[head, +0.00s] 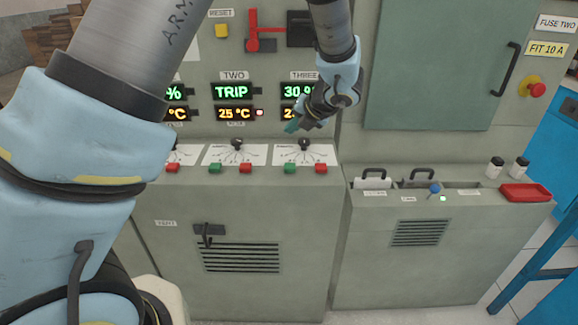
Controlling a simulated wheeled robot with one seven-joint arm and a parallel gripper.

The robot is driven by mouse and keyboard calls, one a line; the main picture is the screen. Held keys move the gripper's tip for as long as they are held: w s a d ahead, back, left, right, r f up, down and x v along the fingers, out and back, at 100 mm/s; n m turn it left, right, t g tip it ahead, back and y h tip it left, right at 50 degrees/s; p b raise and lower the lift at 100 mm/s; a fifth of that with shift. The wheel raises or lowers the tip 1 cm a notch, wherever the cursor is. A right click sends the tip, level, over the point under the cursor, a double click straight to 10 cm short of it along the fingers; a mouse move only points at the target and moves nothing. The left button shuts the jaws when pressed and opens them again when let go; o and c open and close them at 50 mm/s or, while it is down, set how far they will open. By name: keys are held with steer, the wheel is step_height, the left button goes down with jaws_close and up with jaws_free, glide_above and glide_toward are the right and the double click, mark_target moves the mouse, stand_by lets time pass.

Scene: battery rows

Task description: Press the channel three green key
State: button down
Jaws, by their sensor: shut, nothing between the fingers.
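The channel three green key (290,168) is a small green block on the front edge of the cabinet's sloped ledge, below the display labelled THREE. A red key (321,168) sits to its right. A black selector knob (304,144) on a white dial plate stands behind both. My gripper (291,127) is shut and empty. It appears above and behind the green key in the picture, in front of the channel three display, which it partly covers. The gap to the key and panel is hard to judge. The channel two display reads TRIP.
Channel two has its own green key (214,169) and red key (246,169) to the left. Two black handles (423,172) and a red tray (525,193) are on the right cabinet. A blue stand (545,230) is far right. My arm covers the left side.

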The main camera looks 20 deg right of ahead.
steer(key=shift+f, duration=0.1)
steer(key=b, duration=0.7)
glide_above(292, 168)
step_height(292, 168, down, 6)
steer(key=shift+f, duration=0.2)
steer(key=shift+f+b, duration=0.35)
steer(key=shift+f, duration=0.8)
stand_by(0.7)
steer(key=shift+f, duration=0.4)
steer(key=shift+f, duration=0.4)
stand_by(0.8)
steer(key=shift+r, duration=0.1)
steer(key=shift+r+p, duration=0.65)
steer(key=shift+r, duration=0.1)
